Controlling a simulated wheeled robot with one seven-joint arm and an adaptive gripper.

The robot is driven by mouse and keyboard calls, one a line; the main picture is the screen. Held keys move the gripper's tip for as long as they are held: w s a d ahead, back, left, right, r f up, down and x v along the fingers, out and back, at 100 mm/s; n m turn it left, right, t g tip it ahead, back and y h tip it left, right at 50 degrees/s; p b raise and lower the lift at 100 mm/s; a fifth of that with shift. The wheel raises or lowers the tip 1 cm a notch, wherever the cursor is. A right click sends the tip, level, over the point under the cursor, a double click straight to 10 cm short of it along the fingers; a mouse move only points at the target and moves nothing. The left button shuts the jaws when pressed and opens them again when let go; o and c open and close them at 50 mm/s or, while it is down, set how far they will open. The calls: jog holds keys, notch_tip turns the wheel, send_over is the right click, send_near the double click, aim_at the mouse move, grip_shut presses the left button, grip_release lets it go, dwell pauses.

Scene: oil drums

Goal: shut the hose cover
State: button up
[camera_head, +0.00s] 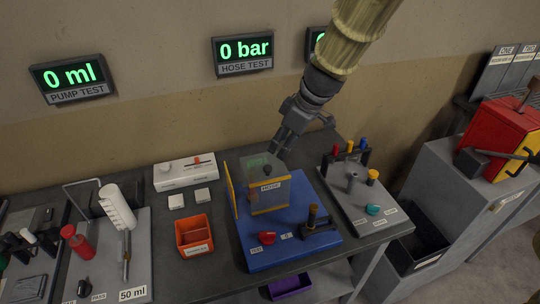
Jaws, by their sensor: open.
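The hose cover (264,197) is a see-through panel with yellow edges, standing raised on the blue hose test base (268,259). The jaws look empty, and the narrow gap between the fingers is hard to see.
A red knob (267,238) and a dark clamp (318,226) sit at the front of the blue base. An orange bin (194,237) stands to the left. A grey fitting board (366,203) with coloured knobs is close on the right. The wall display (243,50) reads 0 bar.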

aim_at(268, 168)
jog(key=shift+p+x, duration=1.6)
jog(key=shift+x, duration=3.6)
grip_shut()
jog(key=shift+s+a+f, duration=0.1)
jog(key=shift+s, duration=0.05)
